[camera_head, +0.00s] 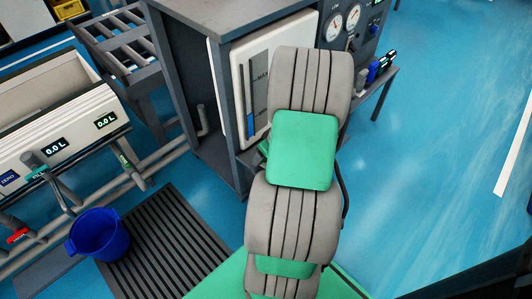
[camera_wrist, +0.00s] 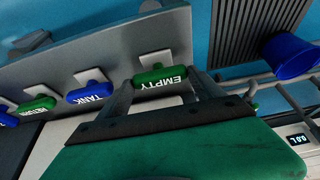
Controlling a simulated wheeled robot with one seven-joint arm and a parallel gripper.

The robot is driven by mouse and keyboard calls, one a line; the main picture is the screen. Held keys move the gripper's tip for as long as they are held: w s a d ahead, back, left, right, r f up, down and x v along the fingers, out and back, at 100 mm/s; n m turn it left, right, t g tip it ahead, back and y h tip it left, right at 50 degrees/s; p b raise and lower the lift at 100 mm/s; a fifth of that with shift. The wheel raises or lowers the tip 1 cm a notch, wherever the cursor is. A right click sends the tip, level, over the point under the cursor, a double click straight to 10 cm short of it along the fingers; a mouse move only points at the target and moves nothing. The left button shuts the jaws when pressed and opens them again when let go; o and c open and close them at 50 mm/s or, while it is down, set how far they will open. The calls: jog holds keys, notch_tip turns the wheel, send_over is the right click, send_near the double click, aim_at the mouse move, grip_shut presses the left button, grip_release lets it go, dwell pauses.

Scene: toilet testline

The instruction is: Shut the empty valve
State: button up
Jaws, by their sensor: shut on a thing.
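The empty valve has a green handle (camera_wrist: 157,75) with EMPTY in white letters, upside down in the wrist view. It sits on a grey panel, at the top centre of that view. The handle lies crosswise, slightly tilted in the picture. In the head view my arm hides the gripper and the valve.
To the left in the wrist view are a blue TANK handle (camera_wrist: 90,92) and a green RETURN handle (camera_wrist: 37,105). A blue bucket (camera_head: 98,234) stands by a dark floor grate (camera_head: 165,250). The blue floor at right is clear.

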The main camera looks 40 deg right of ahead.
jog(key=o, duration=1.4)
jog(key=shift+c, duration=0.2)
jog(key=shift+r, duration=0.1)
jog(key=p+v, duration=0.3)
jog(key=v, duration=0.4)
jog(key=shift+s+r, duration=0.25)
